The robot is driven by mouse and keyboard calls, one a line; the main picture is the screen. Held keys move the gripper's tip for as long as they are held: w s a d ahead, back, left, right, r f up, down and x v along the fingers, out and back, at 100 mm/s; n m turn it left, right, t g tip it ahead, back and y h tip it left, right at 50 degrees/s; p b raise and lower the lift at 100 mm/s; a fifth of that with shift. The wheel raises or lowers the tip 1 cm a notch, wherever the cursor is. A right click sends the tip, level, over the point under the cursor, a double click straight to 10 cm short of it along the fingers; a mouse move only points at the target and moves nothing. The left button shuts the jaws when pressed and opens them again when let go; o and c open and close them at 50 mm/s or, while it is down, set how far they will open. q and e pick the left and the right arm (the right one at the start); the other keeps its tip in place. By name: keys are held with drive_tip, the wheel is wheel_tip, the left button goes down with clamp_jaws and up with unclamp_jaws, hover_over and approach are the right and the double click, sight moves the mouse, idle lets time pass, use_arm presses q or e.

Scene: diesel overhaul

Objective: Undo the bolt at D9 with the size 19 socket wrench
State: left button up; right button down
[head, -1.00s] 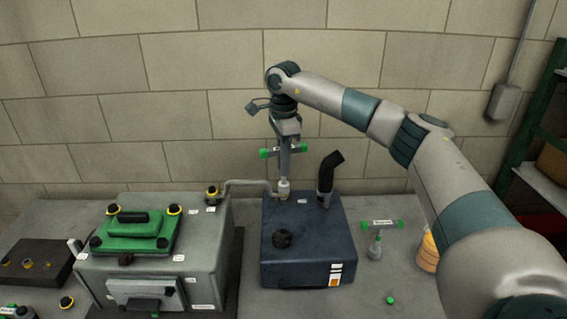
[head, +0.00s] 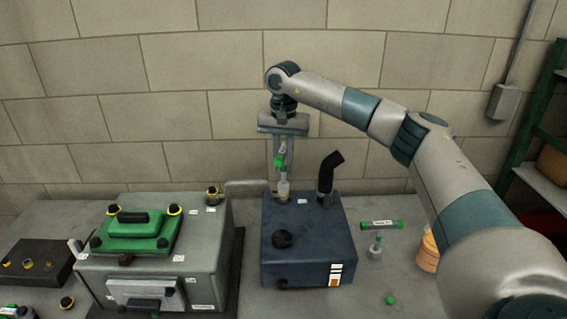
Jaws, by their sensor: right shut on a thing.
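My right gripper (head: 283,150) is shut on the crossbar of an upright T-handled socket wrench with green ends (head: 280,164). The crossbar points roughly toward the camera, so only one green end shows clearly. The wrench's pale socket (head: 283,188) stands over the back left part of the dark blue box (head: 310,250), where the pipe meets it. The bolt under the socket is hidden, and I cannot read a D9 label or the wrench's size. My left gripper is not in view.
A grey housing (head: 212,255) with a green cover (head: 125,238) stands left, joined by a pipe (head: 245,183). A black bent tube (head: 327,172) rises close right of the wrench. Another green-handled wrench (head: 380,225) stands on the bench at right, near an orange-and-white container (head: 428,252).

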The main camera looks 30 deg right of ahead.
drive_tip(key=n, duration=0.6)
drive_tip(key=shift+r, duration=0.1)
drive_tip(key=n, duration=0.6)
drive_tip(key=shift+r+p, duration=0.55)
drive_tip(key=shift+r, duration=0.25)
